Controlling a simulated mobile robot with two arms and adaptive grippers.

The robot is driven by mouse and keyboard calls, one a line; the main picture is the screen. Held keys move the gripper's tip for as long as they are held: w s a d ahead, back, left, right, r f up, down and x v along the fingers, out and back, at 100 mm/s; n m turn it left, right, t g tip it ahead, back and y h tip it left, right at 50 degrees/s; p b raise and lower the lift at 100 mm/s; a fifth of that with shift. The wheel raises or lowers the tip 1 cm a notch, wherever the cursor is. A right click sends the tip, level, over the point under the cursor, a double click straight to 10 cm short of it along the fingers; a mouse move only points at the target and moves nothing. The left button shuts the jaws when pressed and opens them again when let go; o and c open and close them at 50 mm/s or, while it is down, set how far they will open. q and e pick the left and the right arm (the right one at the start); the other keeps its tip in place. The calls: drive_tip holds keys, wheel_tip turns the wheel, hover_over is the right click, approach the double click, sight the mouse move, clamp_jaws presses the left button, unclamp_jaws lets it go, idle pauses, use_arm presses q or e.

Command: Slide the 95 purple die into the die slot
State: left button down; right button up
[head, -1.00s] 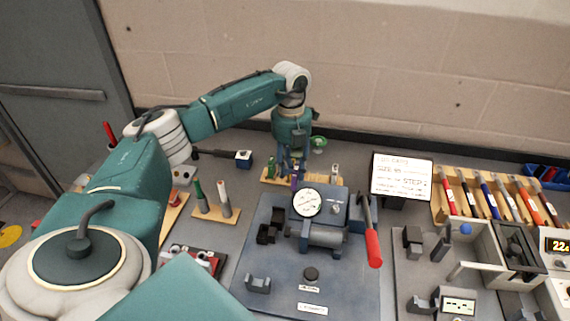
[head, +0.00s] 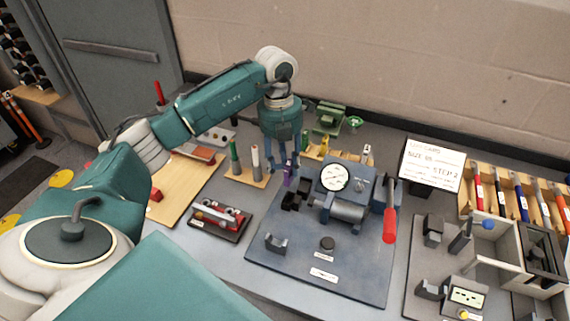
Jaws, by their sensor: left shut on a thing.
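My left gripper (head: 283,165) points down and is shut on the purple die (head: 288,174), just left of the crimping press. The die's lower end shows below the fingers. The die slot seems to be the black block (head: 294,196) on the left side of the blue-grey press (head: 343,202), which has a dial gauge and a red-handled lever (head: 390,222). The die is close above this block; whether they touch I cannot tell. My right gripper is not in view.
A wooden die rack (head: 316,152) with yellow and other dies stands behind the press. A smaller rack (head: 256,178) with green and white pieces is to the left. A sign (head: 433,165) and a marker rack (head: 478,204) stand at right.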

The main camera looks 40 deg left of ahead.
use_arm(q)
drive_tip(key=b, duration=0.4)
hover_over(285, 198)
drive_tip(key=shift+w+a+f, duration=0.1)
drive_tip(key=shift+w+f, duration=0.1)
drive_tip(key=shift+f, duration=1.25)
drive_tip(key=shift+w+a+f, duration=0.1)
drive_tip(key=shift+w+f, duration=0.05)
drive_tip(key=shift+f, duration=1.3)
drive_tip(key=shift+f+b, duration=0.3)
drive_tip(key=shift+f+b, duration=0.95)
drive_tip(key=shift+f, duration=0.4)
drive_tip(key=shift+s, duration=0.1)
drive_tip(key=shift+s+f+y, duration=0.1)
drive_tip(key=shift+f+y, duration=0.05)
drive_tip(key=shift+y, duration=0.15)
